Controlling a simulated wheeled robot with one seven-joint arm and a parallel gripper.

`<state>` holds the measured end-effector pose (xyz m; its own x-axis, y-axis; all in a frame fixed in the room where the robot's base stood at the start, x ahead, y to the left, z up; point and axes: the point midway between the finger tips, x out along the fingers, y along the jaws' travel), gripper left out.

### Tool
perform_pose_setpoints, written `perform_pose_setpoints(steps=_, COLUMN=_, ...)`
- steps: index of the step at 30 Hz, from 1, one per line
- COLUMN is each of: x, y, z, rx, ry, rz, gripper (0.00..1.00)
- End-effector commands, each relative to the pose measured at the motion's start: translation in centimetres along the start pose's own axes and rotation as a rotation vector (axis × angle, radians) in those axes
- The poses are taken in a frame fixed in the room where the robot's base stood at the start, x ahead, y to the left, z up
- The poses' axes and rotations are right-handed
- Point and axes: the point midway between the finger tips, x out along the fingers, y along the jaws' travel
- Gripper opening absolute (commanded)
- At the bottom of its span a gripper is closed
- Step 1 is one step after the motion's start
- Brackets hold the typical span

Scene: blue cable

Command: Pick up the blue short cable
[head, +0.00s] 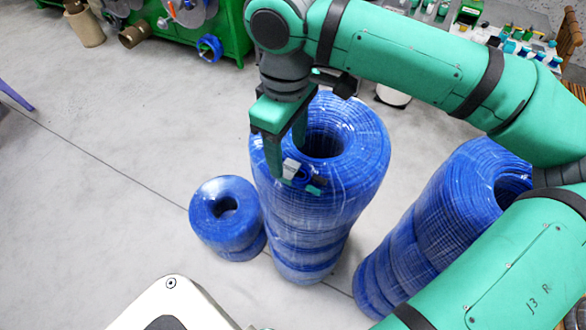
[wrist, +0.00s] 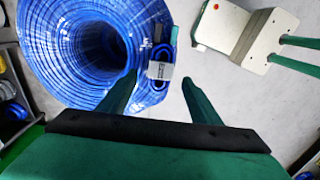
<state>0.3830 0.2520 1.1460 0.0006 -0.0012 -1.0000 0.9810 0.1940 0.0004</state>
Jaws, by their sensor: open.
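A small bundled blue cable (head: 303,177) with a pale grey label lies on top of the tall middle stack of blue coils (head: 345,185), near its front rim. In the wrist view the short cable (wrist: 161,52) shows as a dark blue loop with the label across it. My gripper (head: 292,150) is open and points down over the rim, just above the cable. In the wrist view my gripper (wrist: 160,78) has its two green fingers apart, with the cable between and slightly beyond the tips. I cannot tell whether either finger touches it. Nothing is held.
A short blue coil stack (head: 226,230) stands to the left and another tall stack (head: 440,230) to the right. A green bench (head: 225,30) with reels is at the back left. The grey floor (head: 110,190) at left is clear.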

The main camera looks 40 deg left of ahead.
Motion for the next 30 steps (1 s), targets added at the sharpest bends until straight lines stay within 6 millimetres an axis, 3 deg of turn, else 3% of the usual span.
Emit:
perform_pose_setpoints(steps=12, x=4.8, y=0.3, z=0.3, rx=0.006, ry=0.0, rz=-0.002, gripper=0.58)
perform_pose_setpoints(steps=21, x=5.2, y=0.3, z=0.3, rx=0.006, ry=0.002, rz=-0.001, gripper=0.58)
perform_pose_setpoints(steps=27, x=5.2, y=0.3, z=0.2, rx=0.003, ry=0.001, rz=-0.001, gripper=0.13)
perform_pose_setpoints(steps=30, x=5.1, y=0.3, z=0.2, rx=0.003, ry=0.001, rz=-0.001, gripper=0.13)
